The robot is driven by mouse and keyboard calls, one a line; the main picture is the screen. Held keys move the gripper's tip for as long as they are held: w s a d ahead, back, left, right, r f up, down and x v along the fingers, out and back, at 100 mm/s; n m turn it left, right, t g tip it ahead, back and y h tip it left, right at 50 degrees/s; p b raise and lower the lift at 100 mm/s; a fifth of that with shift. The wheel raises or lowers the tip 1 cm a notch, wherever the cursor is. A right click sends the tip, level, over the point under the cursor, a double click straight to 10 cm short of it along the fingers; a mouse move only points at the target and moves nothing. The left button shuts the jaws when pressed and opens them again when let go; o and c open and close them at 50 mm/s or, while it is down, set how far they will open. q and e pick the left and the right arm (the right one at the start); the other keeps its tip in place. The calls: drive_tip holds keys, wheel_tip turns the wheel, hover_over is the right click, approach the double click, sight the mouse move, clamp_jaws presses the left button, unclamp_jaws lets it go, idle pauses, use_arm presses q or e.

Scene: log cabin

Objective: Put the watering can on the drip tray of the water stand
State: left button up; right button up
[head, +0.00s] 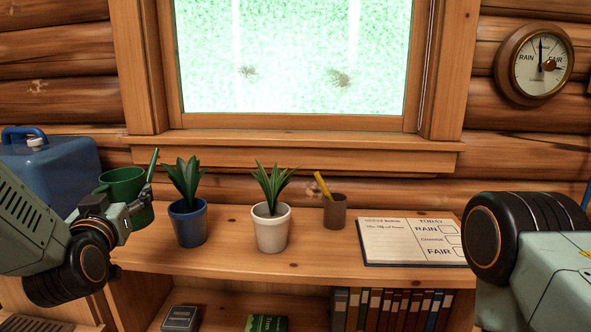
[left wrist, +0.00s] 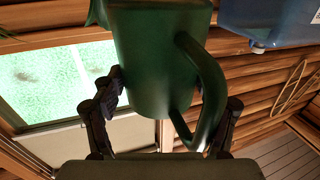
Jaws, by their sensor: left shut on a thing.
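The green watering can (head: 122,184) is held up at the left of the head view, its thin spout pointing up and to the right. My left gripper (head: 116,214) is shut on it. In the left wrist view the can (left wrist: 150,60) fills the space between the two fingers of the left gripper (left wrist: 168,95), with its curved handle at the right. A blue water container (head: 60,172) stands behind the can at the left. A dark slatted surface (head: 30,326) shows at the lower left corner; I cannot tell whether it is the drip tray. My right gripper is out of view.
A blue pot (head: 189,226) and a white pot (head: 272,232) with plants stand on the wooden shelf (head: 230,265) close to the can's right. A brown pencil cup (head: 335,213) and an open book (head: 410,243) lie farther right. My right arm covers the lower right.

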sight(147, 209)
use_arm(q)
drive_tip(key=d+m+h, duration=0.1)
drive_tip(key=d+f+h, duration=0.1)
drive_tip(key=d, duration=0.1)
drive_tip(key=s+d+f+m+h, duration=0.1)
drive_tip(key=d+h, duration=0.1)
drive_tip(key=shift+m, duration=0.3)
drive_tip(key=s+d+f+m+g+h, duration=0.1)
drive_tip(key=s+d+f+m+h, duration=0.1)
drive_tip(key=s+d+f+h, duration=0.2)
drive_tip(key=s+d+f+m+h, duration=0.3)
drive_tip(key=s+d+f+h, duration=0.1)
drive_tip(key=s+f, duration=0.7)
drive_tip(key=shift+s+d+f+m+g+h, duration=0.35)
drive_tip(key=shift+d+f, duration=0.25)
drive_tip(key=shift+f, duration=0.3)
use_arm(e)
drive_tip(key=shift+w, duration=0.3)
use_arm(q)
drive_tip(key=shift+w+a, duration=0.1)
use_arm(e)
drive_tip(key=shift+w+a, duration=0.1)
